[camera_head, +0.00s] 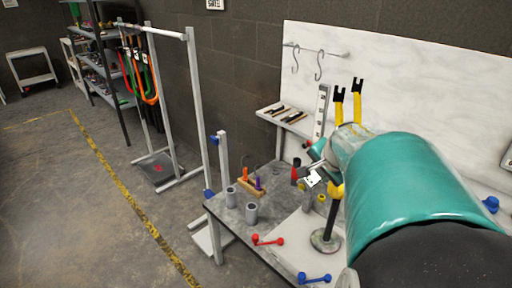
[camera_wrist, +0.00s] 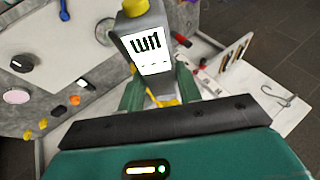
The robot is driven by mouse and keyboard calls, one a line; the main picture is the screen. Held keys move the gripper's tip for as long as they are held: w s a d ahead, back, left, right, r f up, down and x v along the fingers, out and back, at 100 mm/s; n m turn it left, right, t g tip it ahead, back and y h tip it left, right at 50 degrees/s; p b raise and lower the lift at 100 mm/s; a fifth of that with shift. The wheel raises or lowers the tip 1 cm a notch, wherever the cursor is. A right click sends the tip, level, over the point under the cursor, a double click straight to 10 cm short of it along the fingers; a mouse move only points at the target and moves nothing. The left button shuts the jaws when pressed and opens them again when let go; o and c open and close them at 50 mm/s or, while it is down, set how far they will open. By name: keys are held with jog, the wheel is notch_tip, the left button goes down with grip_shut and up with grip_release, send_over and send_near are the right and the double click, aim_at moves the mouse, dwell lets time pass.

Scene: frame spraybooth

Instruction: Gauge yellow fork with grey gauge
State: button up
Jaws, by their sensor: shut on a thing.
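The yellow fork (camera_head: 336,190) stands upright on a black post with a round base on the table. Its two prongs with black tips (camera_head: 357,87) point up; my arm hides its middle. My gripper (camera_head: 316,168) is beside the fork, above the table. In the wrist view, my gripper (camera_wrist: 160,88) is shut on the grey gauge (camera_wrist: 157,22), which has a yellow end and a lit white display. The gauge shows small in the head view (camera_head: 312,179). Some yellow shows below the gauge in the wrist view. I cannot tell whether gauge and fork touch.
The table (camera_head: 232,218) holds grey cups (camera_head: 251,213), a red lever (camera_head: 267,240) and a blue lever (camera_head: 314,278). A side shelf (camera_head: 272,112) carries dark sticks. Two hooks (camera_head: 319,66) hang before a white panel. A metal rack (camera_head: 198,100) stands left; the floor there is open.

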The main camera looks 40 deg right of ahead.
aim_at(307, 183)
jog(key=shift+w+d, duration=0.1)
jog(key=shift+d, duration=0.7)
dwell(1.4)
jog(key=shift+s+a, duration=0.2)
jog(key=shift+a, duration=1.8)
jog(key=shift+s+a, duration=0.2)
jog(key=shift+a, duration=1.8)
